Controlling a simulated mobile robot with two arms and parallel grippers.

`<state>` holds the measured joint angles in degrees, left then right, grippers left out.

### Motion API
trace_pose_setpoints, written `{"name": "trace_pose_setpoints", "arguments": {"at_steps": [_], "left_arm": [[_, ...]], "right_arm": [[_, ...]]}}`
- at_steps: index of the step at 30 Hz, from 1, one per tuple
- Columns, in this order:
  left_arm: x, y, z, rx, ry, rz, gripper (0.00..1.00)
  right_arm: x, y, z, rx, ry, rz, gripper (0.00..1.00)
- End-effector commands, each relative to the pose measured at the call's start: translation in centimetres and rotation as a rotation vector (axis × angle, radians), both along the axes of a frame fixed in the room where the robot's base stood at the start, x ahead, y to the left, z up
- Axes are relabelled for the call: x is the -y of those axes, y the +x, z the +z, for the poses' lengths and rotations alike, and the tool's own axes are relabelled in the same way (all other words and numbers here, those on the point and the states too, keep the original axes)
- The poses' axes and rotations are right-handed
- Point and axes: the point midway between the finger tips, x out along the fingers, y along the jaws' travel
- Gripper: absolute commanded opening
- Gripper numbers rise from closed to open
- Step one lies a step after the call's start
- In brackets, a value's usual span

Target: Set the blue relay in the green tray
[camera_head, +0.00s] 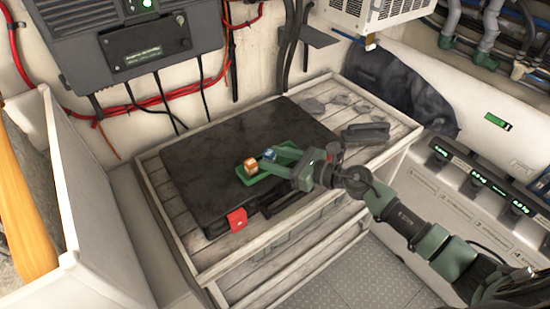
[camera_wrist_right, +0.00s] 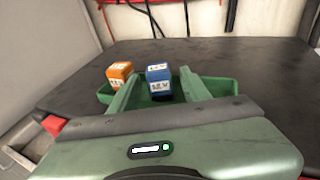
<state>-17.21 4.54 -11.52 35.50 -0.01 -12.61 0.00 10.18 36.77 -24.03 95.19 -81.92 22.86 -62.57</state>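The blue relay (camera_head: 270,155) sits in the green tray (camera_head: 254,179), and both also show in the wrist view, the relay (camera_wrist_right: 159,82) upright against the tray's floor (camera_wrist_right: 222,95). My right gripper (camera_head: 287,158) reaches in from the right, low over the tray. In the wrist view its two fingers (camera_wrist_right: 160,76) are apart, one on each side of the blue relay, with a gap visible on both sides. The fingers hide part of the tray. My left gripper is not in view.
An orange relay (camera_head: 251,166) stands at the tray's left end. A dark object (camera_head: 366,133) lies to the right. The case's left part is clear.

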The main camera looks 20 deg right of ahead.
Motion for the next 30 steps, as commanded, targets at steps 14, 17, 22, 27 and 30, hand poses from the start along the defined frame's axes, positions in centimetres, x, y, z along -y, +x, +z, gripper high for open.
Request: {"name": "trace_pose_setpoints", "arguments": {"at_steps": [14, 17, 22, 27, 30], "left_arm": [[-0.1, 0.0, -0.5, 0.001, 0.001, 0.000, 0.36], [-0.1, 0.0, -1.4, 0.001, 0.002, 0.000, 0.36], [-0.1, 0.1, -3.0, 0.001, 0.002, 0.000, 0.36], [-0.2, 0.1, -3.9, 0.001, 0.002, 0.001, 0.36], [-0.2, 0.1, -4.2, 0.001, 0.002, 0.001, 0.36]], "right_arm": [[1.4, -1.4, 0.2, 0.000, -0.006, 0.000, 0.46], [2.8, -3.1, 0.5, -0.002, -0.006, 0.001, 0.46], [5.4, -5.9, 1.2, -0.003, -0.006, -0.001, 0.46], [7.0, -7.6, 1.9, -0.003, -0.001, -0.001, 0.46], [7.5, -8.2, 2.3, -0.002, -0.001, -0.001, 0.46]]}}
